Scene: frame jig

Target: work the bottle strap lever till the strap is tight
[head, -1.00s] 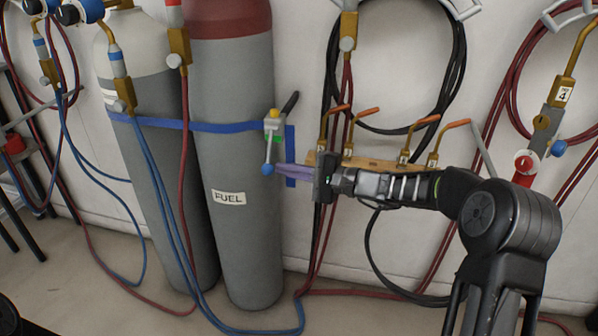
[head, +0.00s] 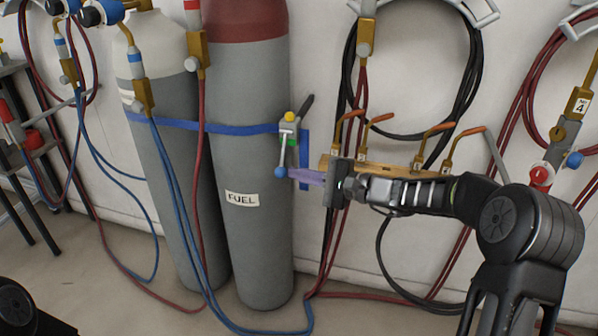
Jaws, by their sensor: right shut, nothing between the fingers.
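A blue strap (head: 237,129) runs around two gas bottles, a grey one with a white top (head: 165,105) and a grey one with a dark red top and a FUEL label (head: 246,160). The strap's ratchet (head: 290,130), with a yellow knob on top and a green mark, sits at the right side of the fuel bottle. Its lever hangs down and ends in a blue ball (head: 280,172). My right gripper (head: 298,175) is shut and empty, its purplish fingertips right beside the ball; I cannot tell if they touch. My left gripper is not in view.
A wooden rack (head: 345,164) with several brass torches is on the wall behind my right gripper. Black hoses (head: 478,60) and red hoses (head: 522,100) hang around it. Blue and red hoses run down the bottles to the floor. A dark stand (head: 30,170) is at far left.

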